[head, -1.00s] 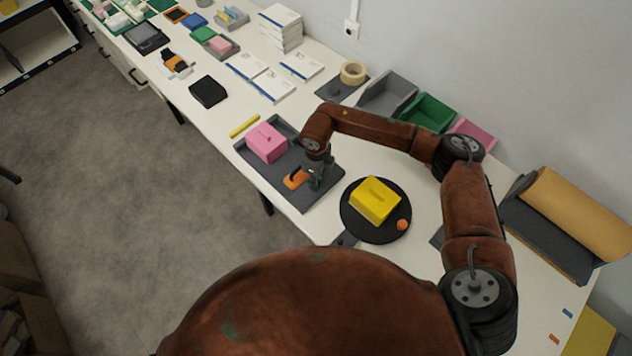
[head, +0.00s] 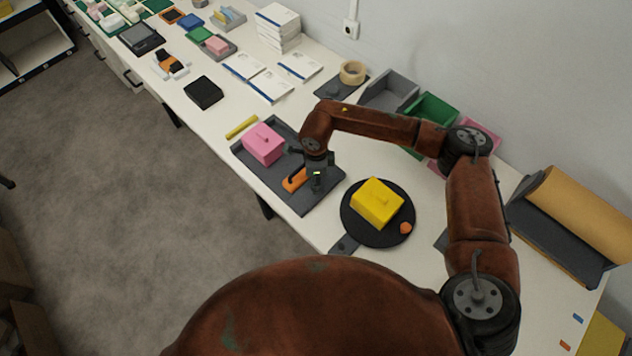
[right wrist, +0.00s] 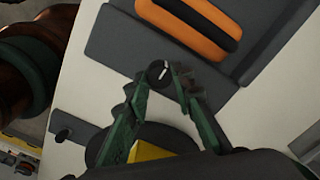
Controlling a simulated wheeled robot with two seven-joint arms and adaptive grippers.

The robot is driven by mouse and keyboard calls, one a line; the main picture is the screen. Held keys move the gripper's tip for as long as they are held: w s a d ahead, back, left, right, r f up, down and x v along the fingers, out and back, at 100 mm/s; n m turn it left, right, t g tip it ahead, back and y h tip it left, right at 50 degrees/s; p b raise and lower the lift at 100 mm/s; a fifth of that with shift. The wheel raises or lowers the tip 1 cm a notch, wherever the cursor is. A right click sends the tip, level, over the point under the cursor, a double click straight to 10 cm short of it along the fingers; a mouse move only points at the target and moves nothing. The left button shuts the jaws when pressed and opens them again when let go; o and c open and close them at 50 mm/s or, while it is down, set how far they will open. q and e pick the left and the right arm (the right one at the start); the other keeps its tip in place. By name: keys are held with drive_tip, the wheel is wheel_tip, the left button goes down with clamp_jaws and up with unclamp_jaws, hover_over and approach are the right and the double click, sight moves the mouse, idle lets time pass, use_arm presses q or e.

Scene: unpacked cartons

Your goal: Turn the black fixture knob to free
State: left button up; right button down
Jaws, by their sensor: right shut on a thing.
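The black fixture knob (right wrist: 158,72) is a small round disc with a white pointer line, at the edge of the dark grey fixture plate (right wrist: 125,45) in the right wrist view. The pointer is slightly tilted from the picture's vertical. My right gripper (right wrist: 162,78), with green and dark fingers, is shut on the knob, one fingertip on each side. In the head view the same gripper (head: 317,180) points down over the near right part of the grey plate (head: 308,204) and hides the knob. My left gripper is not in view.
An orange and black piece (right wrist: 200,22) and a pink block (head: 263,143) sit on the plate. A black turntable (head: 352,226) with a yellow block (head: 376,203) and an orange knob (head: 405,228) stands close by on the right. Grey and green bins (head: 432,108) stand behind my arm.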

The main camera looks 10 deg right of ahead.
drive_tip(key=c, duration=1.7)
unclamp_jaws()
drive_tip(key=shift+o, duration=0.2)
wheel_tip(320, 180, up, 12)
